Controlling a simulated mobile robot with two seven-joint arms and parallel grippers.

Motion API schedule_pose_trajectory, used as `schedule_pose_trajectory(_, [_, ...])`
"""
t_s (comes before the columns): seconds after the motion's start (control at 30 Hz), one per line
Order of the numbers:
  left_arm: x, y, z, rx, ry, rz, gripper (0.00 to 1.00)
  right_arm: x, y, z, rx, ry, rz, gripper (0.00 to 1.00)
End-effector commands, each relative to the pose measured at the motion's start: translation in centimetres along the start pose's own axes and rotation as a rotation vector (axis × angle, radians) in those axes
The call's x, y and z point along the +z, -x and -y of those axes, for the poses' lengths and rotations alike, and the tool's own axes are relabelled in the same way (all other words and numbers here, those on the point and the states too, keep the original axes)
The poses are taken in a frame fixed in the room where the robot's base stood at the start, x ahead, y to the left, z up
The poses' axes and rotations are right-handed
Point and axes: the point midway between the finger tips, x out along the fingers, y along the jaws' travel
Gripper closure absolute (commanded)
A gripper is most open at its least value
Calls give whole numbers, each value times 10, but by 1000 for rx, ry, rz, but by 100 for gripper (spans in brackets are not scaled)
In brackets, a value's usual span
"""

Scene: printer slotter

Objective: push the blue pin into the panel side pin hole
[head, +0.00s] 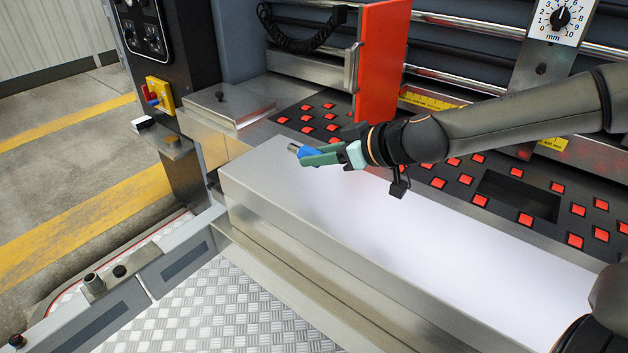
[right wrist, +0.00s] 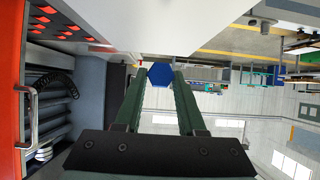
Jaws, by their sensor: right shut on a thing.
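My right gripper (head: 318,157) reaches in from the right and is shut on the blue pin (head: 305,151). It holds the pin above the left end of the bright metal table block, with the pin's grey metal tip pointing left. In the right wrist view the pin's blue hexagonal head (right wrist: 160,75) shows between the green fingertips. The black control panel (head: 148,45) stands at the upper left, apart from the pin. I cannot make out for certain which opening is the panel side pin hole. My left gripper is not in view.
A yellow block (head: 160,95) with red and blue parts sits on the control panel. A small bracket (head: 172,143) juts out below it. The orange-red guard (head: 382,60) stands behind my right gripper. Open floor (head: 60,150) lies left of the machine.

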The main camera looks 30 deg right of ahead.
Motion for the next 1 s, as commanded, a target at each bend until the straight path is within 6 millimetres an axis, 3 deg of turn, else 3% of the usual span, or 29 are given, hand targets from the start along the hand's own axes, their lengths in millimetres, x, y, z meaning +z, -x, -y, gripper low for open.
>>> schedule_pose_trajectory(0.03, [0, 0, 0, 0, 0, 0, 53, 0, 0, 0, 0, 0, -1, 77])
schedule_pose_trajectory(0.23, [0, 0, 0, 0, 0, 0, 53, 0, 0, 0, 0, 0, -1, 100])
schedule_pose_trajectory(0.63, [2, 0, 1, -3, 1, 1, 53, 5, 7, -7, 20, -18, -3, 100])
schedule_pose_trajectory(0.8, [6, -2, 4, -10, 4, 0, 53, 23, 19, -14, 38, -44, -7, 100])
schedule_pose_trajectory(1.0, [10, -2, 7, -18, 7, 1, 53, 49, 30, 0, -2, -23, -9, 100])
